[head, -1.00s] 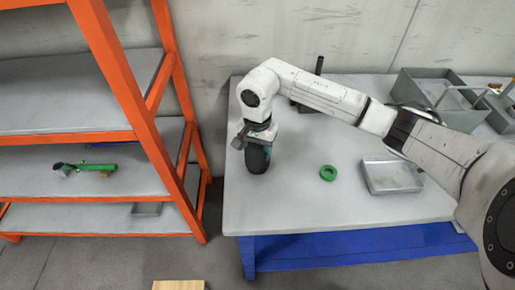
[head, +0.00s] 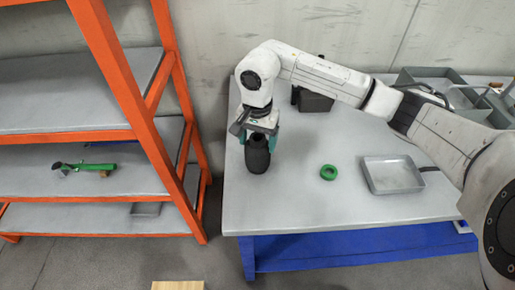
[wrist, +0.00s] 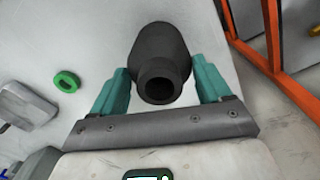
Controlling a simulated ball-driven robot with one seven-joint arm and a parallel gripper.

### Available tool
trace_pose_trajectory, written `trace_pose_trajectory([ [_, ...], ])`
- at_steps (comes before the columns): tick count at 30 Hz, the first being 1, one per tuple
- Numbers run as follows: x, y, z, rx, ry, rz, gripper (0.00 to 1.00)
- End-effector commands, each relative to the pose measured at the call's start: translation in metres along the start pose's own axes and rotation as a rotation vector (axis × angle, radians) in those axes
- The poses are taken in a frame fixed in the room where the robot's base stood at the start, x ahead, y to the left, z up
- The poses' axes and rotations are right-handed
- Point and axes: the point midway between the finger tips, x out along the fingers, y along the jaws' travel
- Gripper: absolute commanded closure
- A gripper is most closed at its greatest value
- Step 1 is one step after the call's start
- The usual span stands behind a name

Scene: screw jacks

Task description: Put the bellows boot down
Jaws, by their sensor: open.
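The black bellows boot (head: 257,155) stands on the left part of the grey table (head: 310,212), near its left edge. My gripper (head: 260,138) is at the boot's upper part, with the arm reaching in from the right. In the wrist view the boot (wrist: 160,62) lies between the two teal fingers of my gripper (wrist: 160,88), its round open end facing the camera. The fingers are spread, with a gap between the boot and each finger.
A green ring (head: 328,172) and a grey tray (head: 393,174) lie on the table to the right. A black block (head: 315,101) and a grey bin (head: 432,84) stand at the back. An orange-framed shelf (head: 165,130) is at the left. The table's front middle is clear.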

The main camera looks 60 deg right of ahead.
Motion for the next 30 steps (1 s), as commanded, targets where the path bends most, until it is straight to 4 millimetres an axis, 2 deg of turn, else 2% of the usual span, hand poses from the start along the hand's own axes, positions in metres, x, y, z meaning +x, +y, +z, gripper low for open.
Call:
trace_pose_trajectory([
  [6, -0.043, 0.000, -0.001, -0.003, 0.006, 0.000, 0.23],
  [12, -0.071, 0.000, 0.000, -0.001, 0.003, 0.000, 0.23],
  [18, -0.082, 0.000, 0.001, -0.002, 0.000, 0.000, 0.23],
  [30, -0.082, 0.000, 0.000, 0.000, 0.000, 0.000, 0.23],
])
